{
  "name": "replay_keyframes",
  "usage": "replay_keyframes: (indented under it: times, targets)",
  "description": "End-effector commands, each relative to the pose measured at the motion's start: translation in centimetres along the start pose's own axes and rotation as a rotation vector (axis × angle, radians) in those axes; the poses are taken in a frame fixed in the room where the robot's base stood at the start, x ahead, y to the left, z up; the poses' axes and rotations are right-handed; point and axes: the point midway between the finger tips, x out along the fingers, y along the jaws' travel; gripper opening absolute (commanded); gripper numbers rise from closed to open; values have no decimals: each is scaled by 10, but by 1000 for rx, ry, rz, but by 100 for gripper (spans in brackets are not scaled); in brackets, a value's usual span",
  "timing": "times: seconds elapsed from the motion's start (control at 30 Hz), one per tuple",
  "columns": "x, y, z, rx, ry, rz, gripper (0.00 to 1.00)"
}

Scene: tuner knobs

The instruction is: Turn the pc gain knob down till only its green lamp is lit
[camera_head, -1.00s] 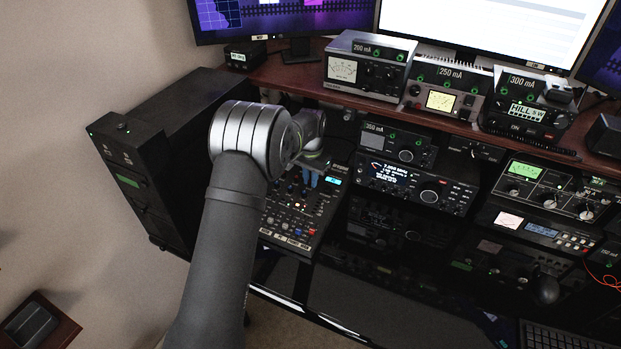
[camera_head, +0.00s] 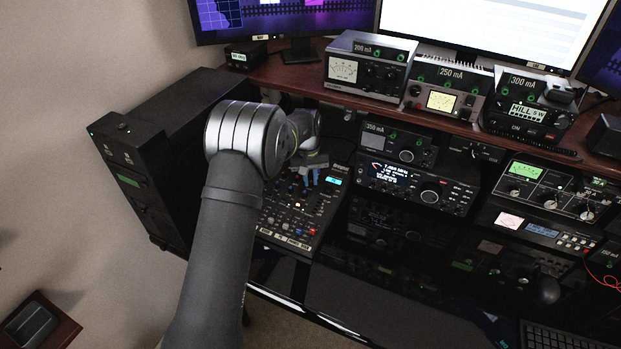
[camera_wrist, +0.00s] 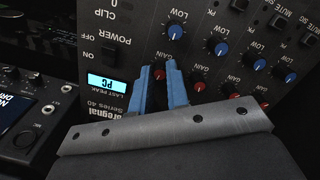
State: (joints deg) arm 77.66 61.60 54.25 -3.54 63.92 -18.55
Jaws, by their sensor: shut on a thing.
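The mixer panel (camera_head: 283,222) lies under my arm in the head view. In the wrist view its panel (camera_wrist: 130,45) appears upside down, with a lit display (camera_wrist: 107,82) reading "LAST PEAK PC". My gripper (camera_wrist: 159,70) has blue fingers closed around a small red knob (camera_wrist: 159,75) near that display. The fingers also show in the head view (camera_head: 310,178). The held knob is mostly hidden between them, and I cannot read its own label. I cannot make out its lamps or which are lit.
More red gain knobs (camera_wrist: 229,88) and blue low knobs (camera_wrist: 221,48) lie to the right. A dark radio (camera_head: 420,186) stands right of the mixer, and a black cabinet (camera_head: 150,160) stands left.

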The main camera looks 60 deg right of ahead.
Motion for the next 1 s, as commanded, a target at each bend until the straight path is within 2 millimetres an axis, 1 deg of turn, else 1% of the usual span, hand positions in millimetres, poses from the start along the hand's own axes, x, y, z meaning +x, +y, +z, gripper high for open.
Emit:
replay_keyframes:
  times: [0.27, 0.67, 0.7, 0.77, 0.8, 1.0]
  targets:
    - [0, 0, 0, -61, -1, 6, 0]
    - [0, 0, 0, -66, -1, 7, 0]
    - [0, 0, 0, -66, -1, 7, 21]
    - [0, 0, 0, -66, 0, 7, 32]
    - [0, 0, 0, -66, 0, 7, 37]
    - [0, 0, 0, -66, 0, 7, 37]
